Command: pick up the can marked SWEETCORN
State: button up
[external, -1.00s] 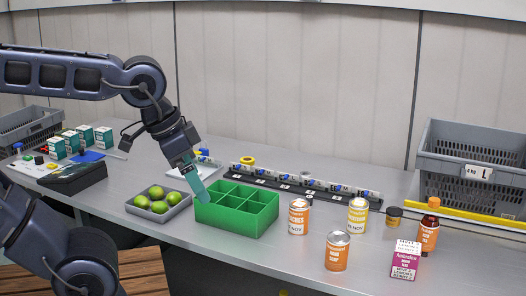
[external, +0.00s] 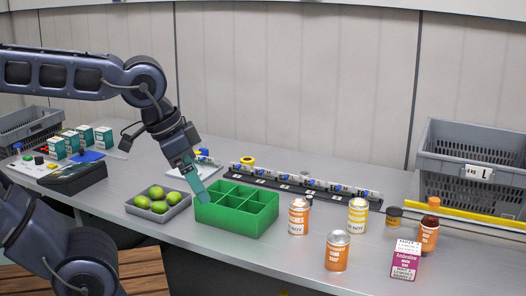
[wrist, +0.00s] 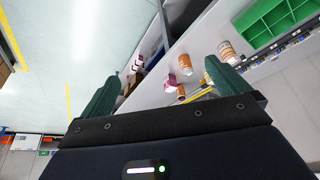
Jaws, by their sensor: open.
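A can with a yellow and white label (external: 358,216) stands upright on the grey table, right of the green divided box. Its print is too small to read for certain; the other two cans have orange labels. One orange can (external: 299,217) stands to its left, the other (external: 337,251) nearer the front edge. My gripper (external: 190,192) hangs above the left end of the green box, well left of the cans. In the wrist view my gripper (wrist: 160,72) has its green fingers wide apart with nothing held; a yellow patch there is partly hidden behind the right finger.
The green box (external: 237,222) lies between my gripper and the cans. A brown bottle (external: 429,235), pink-white carton (external: 406,262) and small dark jar (external: 394,217) stand right of the yellow can. A black rail (external: 290,192) runs behind. A tray of limes (external: 180,210) is left.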

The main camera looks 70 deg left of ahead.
dwell(0.4)
jog(key=c, duration=0.5)
jog(key=shift+o, duration=0.2)
jog(key=shift+w, duration=0.1)
